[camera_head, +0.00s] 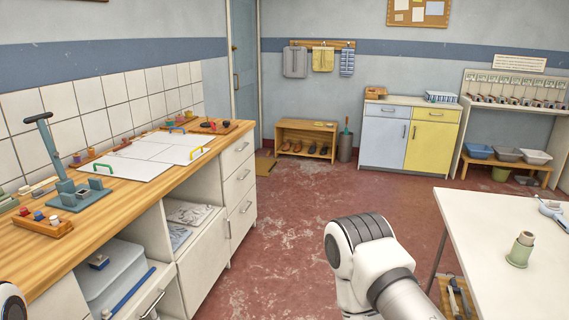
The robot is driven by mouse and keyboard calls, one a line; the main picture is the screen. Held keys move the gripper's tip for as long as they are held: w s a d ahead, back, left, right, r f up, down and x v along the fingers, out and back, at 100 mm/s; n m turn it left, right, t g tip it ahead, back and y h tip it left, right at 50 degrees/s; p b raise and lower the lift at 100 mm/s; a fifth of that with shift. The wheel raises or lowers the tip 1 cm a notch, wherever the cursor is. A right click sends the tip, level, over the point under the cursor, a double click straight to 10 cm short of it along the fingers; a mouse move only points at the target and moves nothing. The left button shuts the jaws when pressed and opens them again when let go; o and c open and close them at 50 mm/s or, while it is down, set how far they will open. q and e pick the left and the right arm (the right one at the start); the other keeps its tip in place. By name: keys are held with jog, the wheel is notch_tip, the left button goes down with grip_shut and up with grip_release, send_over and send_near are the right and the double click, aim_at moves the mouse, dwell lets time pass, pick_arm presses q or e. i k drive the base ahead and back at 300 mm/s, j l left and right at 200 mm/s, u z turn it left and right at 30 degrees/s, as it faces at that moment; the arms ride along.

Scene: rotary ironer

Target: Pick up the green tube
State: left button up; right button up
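A small pale green tube-like piece (518,255) stands upright on the white table at the right, with a beige cylindrical part on top. It is the clearest match for the green tube. Neither gripper shows in the head view. A white and grey arm link of mine fills the lower middle, left of the white table, and a small piece of my other arm shows at the lower left edge. Nothing visible touches the pale green piece.
The white table (490,222) also bears a small grey-blue item at its right edge. A long wooden counter (60,240) with a blue-grey press (75,190), boards and small pegs runs along the left. The red floor (290,220) between is largely clear.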

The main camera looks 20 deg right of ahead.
aim_at(518, 257)
jog(key=i+l+z, duration=0.25)
jog(key=i+z, duration=0.65)
jog(key=i+j+z, duration=0.1)
jog(key=i+z, duration=0.35)
jog(key=i, duration=0.15)
jog(key=i+j+z, duration=0.4)
jog(key=i+z, duration=0.3)
jog(key=z, duration=0.2)
jog(key=i+j+z, duration=0.25)
jog(key=z, duration=0.2)
jog(key=i+j+z, duration=0.3)
jog(key=z, duration=0.2)
jog(key=i+j+z, duration=0.2)
jog(key=j+z, duration=0.25)
jog(key=i+j+z, duration=0.15)
jog(key=j+z, duration=0.35)
jog(key=l, duration=0.15)
